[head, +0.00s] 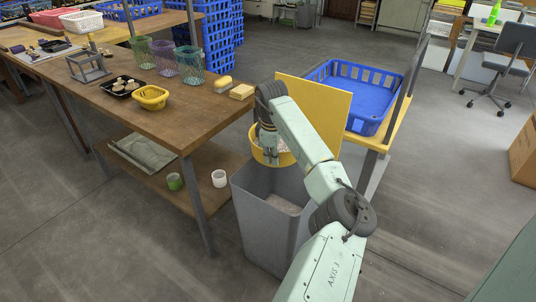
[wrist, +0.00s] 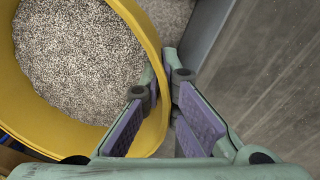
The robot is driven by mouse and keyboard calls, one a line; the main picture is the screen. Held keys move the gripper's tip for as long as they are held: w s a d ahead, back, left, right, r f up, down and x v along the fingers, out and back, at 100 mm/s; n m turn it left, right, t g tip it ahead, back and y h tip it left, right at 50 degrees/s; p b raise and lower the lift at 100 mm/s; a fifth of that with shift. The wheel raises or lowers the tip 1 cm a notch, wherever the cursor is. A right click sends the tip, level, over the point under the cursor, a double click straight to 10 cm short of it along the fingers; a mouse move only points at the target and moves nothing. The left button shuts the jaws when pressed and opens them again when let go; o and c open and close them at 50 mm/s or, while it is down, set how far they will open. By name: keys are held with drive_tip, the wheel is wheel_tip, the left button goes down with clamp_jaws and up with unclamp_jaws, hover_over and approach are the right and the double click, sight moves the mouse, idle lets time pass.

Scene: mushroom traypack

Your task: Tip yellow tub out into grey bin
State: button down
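The yellow tub (head: 257,153) is in the air above the back part of the grey bin (head: 260,220), roughly upright. In the wrist view the tub (wrist: 30,100) holds a pale, speckled granular fill (wrist: 80,60). My gripper (head: 268,150) has its fingers on either side of the tub's wall, one inside and one outside, as the wrist view shows (wrist: 160,95). The bin's wall (wrist: 210,35) shows beside the tub there, with similar grainy material at its bottom. My arm hides part of the tub and bin in the head view.
A wooden workbench (head: 170,120) stands left of the bin, with a yellow basket (head: 150,97), a black tray and wire baskets. A yellow panel (head: 325,110) stands right behind the tub, by a blue crate (head: 355,95).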

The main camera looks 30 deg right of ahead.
sight(281, 164)
drive_tip(key=t+y+b, duration=0.1)
drive_tip(key=t+b, duration=0.1)
drive_tip(key=b, duration=0.3)
drive_tip(key=f+t+y+b, duration=0.1)
drive_tip(key=t+b, duration=0.2)
drive_tip(key=b, duration=0.2)
drive_tip(key=shift+w+a+t, duration=0.1)
drive_tip(key=shift+w+t, duration=0.05)
drive_tip(key=shift+t, duration=0.15)
drive_tip(key=t+b, duration=0.1)
drive_tip(key=b, duration=0.2)
drive_tip(key=t+y+b, duration=0.1)
drive_tip(key=t+b, duration=0.1)
drive_tip(key=b, duration=0.2)
drive_tip(key=s+t+y+b, duration=0.1)
drive_tip(key=t+b, duration=0.1)
drive_tip(key=b, duration=0.1)
drive_tip(key=shift+m+b, duration=0.3)
drive_tip(key=shift+b, duration=0.1)
drive_tip(key=shift+b, duration=0.4)
